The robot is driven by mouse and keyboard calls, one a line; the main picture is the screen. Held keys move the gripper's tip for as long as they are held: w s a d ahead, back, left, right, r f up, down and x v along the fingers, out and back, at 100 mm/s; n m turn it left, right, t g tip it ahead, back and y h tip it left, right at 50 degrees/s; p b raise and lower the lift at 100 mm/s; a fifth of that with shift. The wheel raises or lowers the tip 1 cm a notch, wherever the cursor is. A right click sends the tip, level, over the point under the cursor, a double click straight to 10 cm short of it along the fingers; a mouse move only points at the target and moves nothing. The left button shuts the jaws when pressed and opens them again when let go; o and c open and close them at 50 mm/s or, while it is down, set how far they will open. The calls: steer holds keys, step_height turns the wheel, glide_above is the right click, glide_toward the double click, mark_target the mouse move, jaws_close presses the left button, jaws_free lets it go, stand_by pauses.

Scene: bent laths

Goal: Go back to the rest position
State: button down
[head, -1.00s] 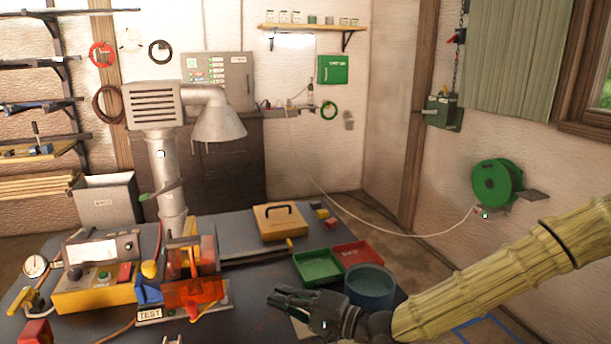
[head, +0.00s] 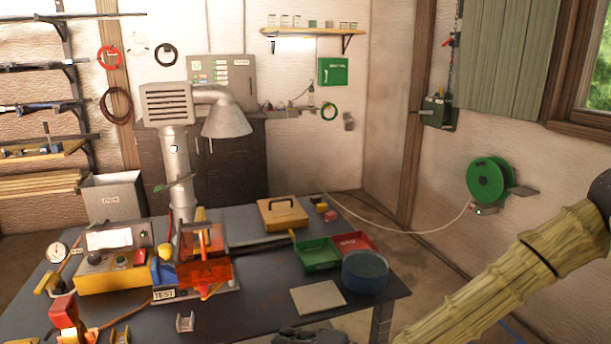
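My gripper (head: 308,336) shows only as a dark shape at the bottom edge of the head view, in front of the table's near edge. Most of it is cut off by the frame, so I cannot tell whether its fingers are open or shut or hold anything. My arm runs down the right side of the view, also cut off at the bottom.
The dark table (head: 262,312) carries a grey plate (head: 318,298), a blue round tub (head: 365,273), green (head: 318,256) and red (head: 354,242) trays, and a yellow case (head: 283,213). An orange test fixture (head: 204,271) stands at left. Floor right of the table is clear.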

steer(key=s+d+f+n+g+h, duration=0.1)
steer(key=s+d+f+h, duration=0.15)
steer(key=s+f, duration=0.4)
steer(key=s+d+f+g+h+p, duration=0.1)
steer(key=s+d+f+g+h, duration=0.2)
steer(key=f, duration=0.6)
steer(key=s+d+f+n+h, duration=0.1)
steer(key=s+d+f+h, duration=0.1)
steer(key=s+d+f, duration=0.45)
steer(key=s+d+f+n+g+h, duration=0.1)
steer(key=s+d+f+h, duration=0.2)
steer(key=s+d, duration=0.4)
steer(key=s+d+f+n+g+h+p, duration=0.1)
steer(key=s+d+f+n+g+h, duration=0.1)
steer(key=s+d+f, duration=0.4)
steer(key=shift+s+d+g+h, duration=0.3)
steer(key=shift+s+d+h, duration=0.15)
steer(key=shift+d+h, duration=0.3)
